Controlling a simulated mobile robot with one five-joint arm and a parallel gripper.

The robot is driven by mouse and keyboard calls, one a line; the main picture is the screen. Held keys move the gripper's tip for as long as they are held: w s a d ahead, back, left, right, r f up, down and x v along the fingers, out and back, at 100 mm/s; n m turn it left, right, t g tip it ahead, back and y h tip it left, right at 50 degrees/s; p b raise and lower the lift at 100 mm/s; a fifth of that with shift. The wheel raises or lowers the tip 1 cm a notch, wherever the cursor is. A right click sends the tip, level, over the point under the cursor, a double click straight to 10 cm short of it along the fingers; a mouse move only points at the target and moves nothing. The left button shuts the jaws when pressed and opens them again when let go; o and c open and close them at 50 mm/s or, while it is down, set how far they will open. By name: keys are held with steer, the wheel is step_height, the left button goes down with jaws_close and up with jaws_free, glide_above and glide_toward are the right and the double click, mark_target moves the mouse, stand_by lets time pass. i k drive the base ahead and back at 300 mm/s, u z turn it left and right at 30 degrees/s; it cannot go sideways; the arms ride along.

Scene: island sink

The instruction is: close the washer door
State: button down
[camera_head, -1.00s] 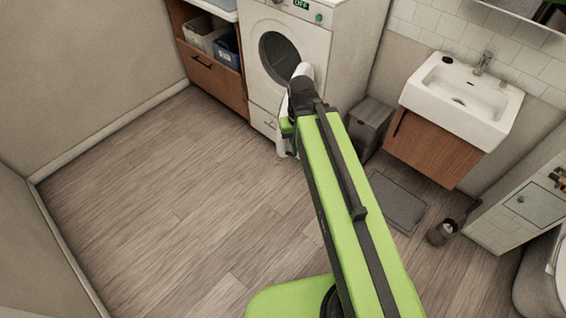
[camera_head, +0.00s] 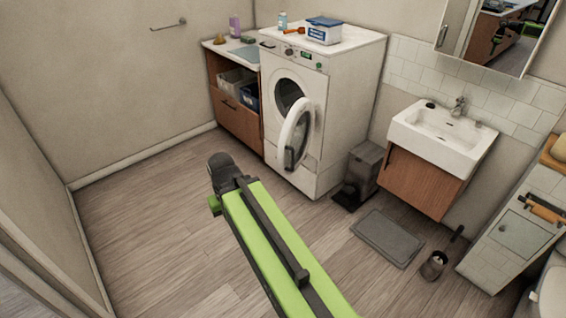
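The white washer (camera_head: 338,92) stands against the back wall, right of a wooden cabinet. Its round door (camera_head: 296,133) is open and swung out toward me, at the right of the dark drum opening (camera_head: 288,95). My gripper (camera_head: 215,180) is at the end of my green arm, left of and nearer than the door, over the floor. It is apart from the door in the picture. Its fingers are dark and small, and I cannot tell whether they are open or shut.
A wooden cabinet (camera_head: 226,106) with bins is left of the washer. A grey bin (camera_head: 363,166), a sink (camera_head: 443,135), a grey mat (camera_head: 387,239) and a toilet brush holder (camera_head: 433,265) are to the right. Bare floor (camera_head: 140,205) lies to the left.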

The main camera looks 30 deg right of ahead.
mark_target(303, 105)
steer(key=u, duration=0.45)
steer(key=i, duration=1.15)
steer(key=u, duration=0.05)
steer(key=k, duration=0.7)
steer(key=z, duration=0.25)
steer(key=i, duration=0.7)
steer(key=u, duration=0.15)
